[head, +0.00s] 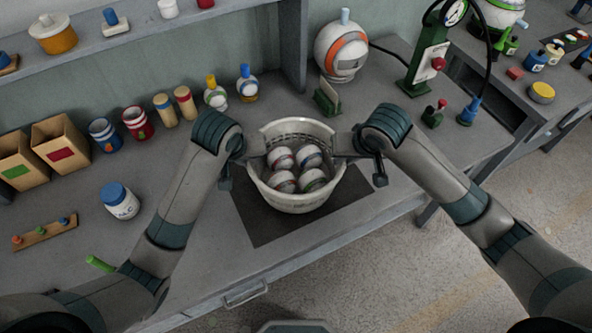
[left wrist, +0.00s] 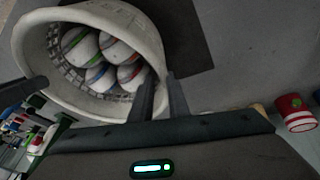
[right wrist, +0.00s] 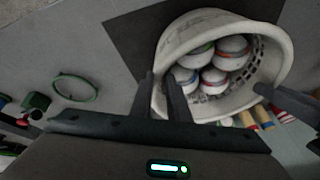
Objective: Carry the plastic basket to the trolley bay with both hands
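The plastic basket (head: 297,200) is white and round, with a slotted wall, and holds several white balls with coloured bands (head: 283,181). It is over a dark mat (head: 262,228) on the grey bench; I cannot tell whether it touches the mat. My left gripper (head: 252,144) is shut on the basket's left rim, with the wall between its fingers in the left wrist view (left wrist: 160,97). My right gripper (head: 347,143) is shut on the right rim, likewise in the right wrist view (right wrist: 160,98). The basket looks about level. I cannot make out a trolley bay.
A white and orange sphere (head: 341,52) and a green gauge stand (head: 428,55) are behind the basket. Jars, cups and cardboard boxes (head: 60,146) stand to the left. The bench's front edge and open floor (head: 420,260) lie to the right and front.

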